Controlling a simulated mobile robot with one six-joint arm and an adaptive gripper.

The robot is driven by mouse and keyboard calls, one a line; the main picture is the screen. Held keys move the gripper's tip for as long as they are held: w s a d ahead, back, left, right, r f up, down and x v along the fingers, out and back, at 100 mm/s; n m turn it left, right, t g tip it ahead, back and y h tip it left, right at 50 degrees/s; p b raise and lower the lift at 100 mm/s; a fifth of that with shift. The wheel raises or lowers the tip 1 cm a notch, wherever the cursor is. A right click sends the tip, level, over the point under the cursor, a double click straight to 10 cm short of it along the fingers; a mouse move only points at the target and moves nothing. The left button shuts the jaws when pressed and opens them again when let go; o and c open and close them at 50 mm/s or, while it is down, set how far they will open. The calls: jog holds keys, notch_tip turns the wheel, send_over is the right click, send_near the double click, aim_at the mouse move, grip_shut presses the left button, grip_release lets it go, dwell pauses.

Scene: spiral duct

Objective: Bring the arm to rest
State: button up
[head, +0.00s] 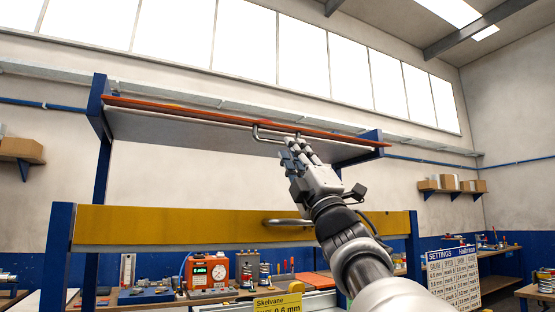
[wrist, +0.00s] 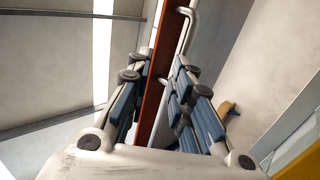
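My arm is raised in the head view, with my gripper (head: 297,150) pointing up at a grey bar handle (head: 266,136) on the front edge of a raised panel (head: 190,128). The wrist view shows my gripper (wrist: 163,60) with its two blue-padded fingers apart. The panel's red edge (wrist: 153,100) shows in the gap behind them. The grey handle (wrist: 189,30) runs down close to the right finger, which hides part of it. I cannot tell whether a finger touches the handle.
Blue posts (head: 58,255) carry the raised panel. A yellow beam (head: 170,225) with a second grey handle (head: 288,222) crosses below my gripper. Behind it is a bench with a red gauge box (head: 207,271) and tools. A settings board (head: 453,276) stands at right.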

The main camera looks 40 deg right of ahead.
jog(key=shift+s+f, duration=0.3)
jog(key=shift+f, duration=0.15)
